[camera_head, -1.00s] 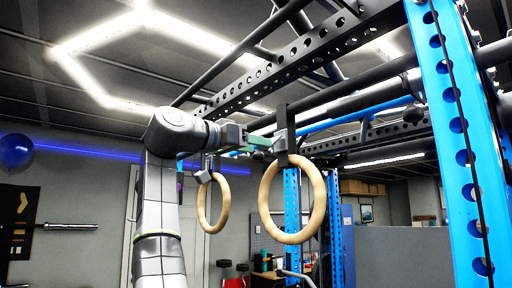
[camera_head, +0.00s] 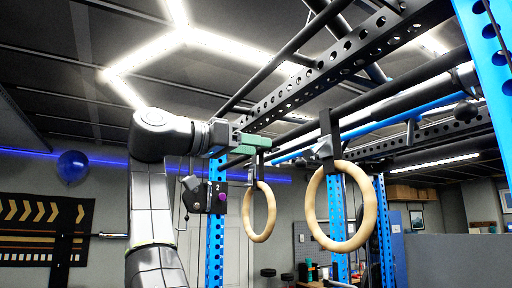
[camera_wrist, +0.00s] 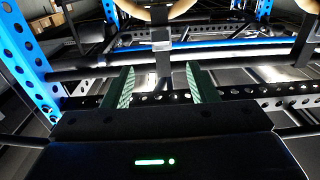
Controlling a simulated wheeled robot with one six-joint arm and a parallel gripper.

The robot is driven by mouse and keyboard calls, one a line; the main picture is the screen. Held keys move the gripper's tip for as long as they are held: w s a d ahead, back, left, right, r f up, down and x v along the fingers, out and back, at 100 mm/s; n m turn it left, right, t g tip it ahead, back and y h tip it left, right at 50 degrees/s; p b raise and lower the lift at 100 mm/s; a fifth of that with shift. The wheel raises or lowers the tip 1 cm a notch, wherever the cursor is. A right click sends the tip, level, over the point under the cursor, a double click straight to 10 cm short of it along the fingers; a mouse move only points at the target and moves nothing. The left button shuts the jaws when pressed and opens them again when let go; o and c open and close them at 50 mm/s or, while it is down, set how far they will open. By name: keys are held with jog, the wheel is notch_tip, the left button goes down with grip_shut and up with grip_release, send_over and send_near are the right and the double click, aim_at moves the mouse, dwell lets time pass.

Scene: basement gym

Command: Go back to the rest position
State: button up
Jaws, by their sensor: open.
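My gripper (camera_head: 262,143) is raised at the upper middle of the head view, with its green fingers pointing right. In the wrist view its two fingers (camera_wrist: 160,86) stand apart, open, with nothing held between them. A wooden gym ring (camera_head: 341,206) hangs on a dark strap to the right of my gripper, apart from it in the head view. A second wooden ring (camera_head: 258,212) hangs just below the fingertips in the picture. In the wrist view a ring (camera_wrist: 155,14) and its strap (camera_wrist: 163,68) show ahead, in line with the gap between the fingers.
A black perforated beam (camera_head: 335,55) and bars of the rig run overhead, close to my gripper. Blue uprights (camera_head: 488,50) stand at the right and behind the rings.

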aim_at(308, 154)
jog(key=shift+d, duration=0.1)
jog(key=x, duration=1.3)
jog(key=shift+w+d+r+p, duration=0.15)
jog(key=shift+w+d+p, duration=0.05)
jog(key=shift+d+p, duration=0.15)
jog(key=shift+a, duration=0.15)
jog(key=shift+w+d, duration=0.1)
jog(key=shift+d, duration=0.15)
jog(key=shift+h, duration=0.5)
jog(key=shift+d, duration=0.1)
dwell(1.6)
jog(key=shift+f+t+h, duration=0.3)
